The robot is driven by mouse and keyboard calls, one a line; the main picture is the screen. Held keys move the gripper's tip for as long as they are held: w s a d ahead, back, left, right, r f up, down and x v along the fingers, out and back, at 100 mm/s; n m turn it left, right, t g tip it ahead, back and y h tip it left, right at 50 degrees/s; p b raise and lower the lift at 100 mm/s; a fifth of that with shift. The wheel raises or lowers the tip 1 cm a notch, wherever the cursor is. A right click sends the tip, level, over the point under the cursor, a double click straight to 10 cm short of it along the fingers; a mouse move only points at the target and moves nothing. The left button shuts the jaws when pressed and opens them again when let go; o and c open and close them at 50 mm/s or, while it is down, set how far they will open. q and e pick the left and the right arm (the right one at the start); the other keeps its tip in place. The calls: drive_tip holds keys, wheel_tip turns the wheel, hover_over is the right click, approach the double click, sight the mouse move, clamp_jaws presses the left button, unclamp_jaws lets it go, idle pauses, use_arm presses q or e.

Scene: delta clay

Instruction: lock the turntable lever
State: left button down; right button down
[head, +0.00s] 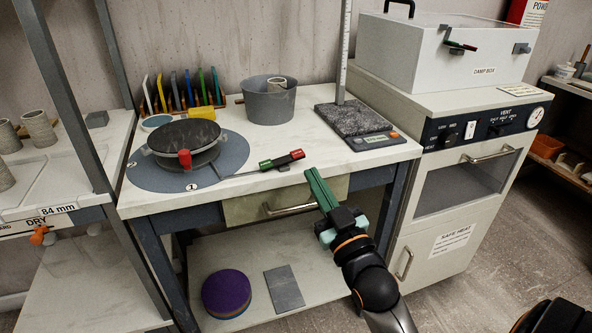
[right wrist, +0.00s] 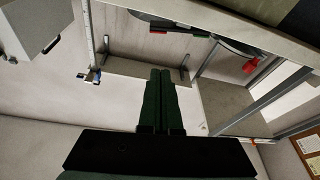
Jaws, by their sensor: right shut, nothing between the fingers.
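The turntable (head: 186,137) has a dark round top on a grey round plate (head: 230,150), with a red knob (head: 184,159) at its front. The lever (head: 240,173) is a thin bar reaching right from the plate. Its handle (head: 282,160) is red on one end and green on the other, near the table's front edge. My right gripper (head: 311,173) is shut and empty, its green fingers just right of and below the handle, apart from it. In the right wrist view the shut fingers (right wrist: 158,75) point toward the handle (right wrist: 178,32). My left gripper is not in view.
A grey bucket (head: 268,103) and a scale with a speckled slab (head: 353,118) stand behind on the table. Several coloured ribs (head: 185,92) stand in a rack at the back left. A drawer with a handle (head: 285,206) lies under the table edge. A white oven (head: 460,180) stands at right.

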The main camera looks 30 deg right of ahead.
sight(300, 172)
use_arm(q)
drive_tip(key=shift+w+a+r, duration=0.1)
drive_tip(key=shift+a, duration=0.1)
use_arm(e)
drive_tip(key=shift+s+r+h, duration=0.2)
drive_tip(key=shift+r+h, duration=0.2)
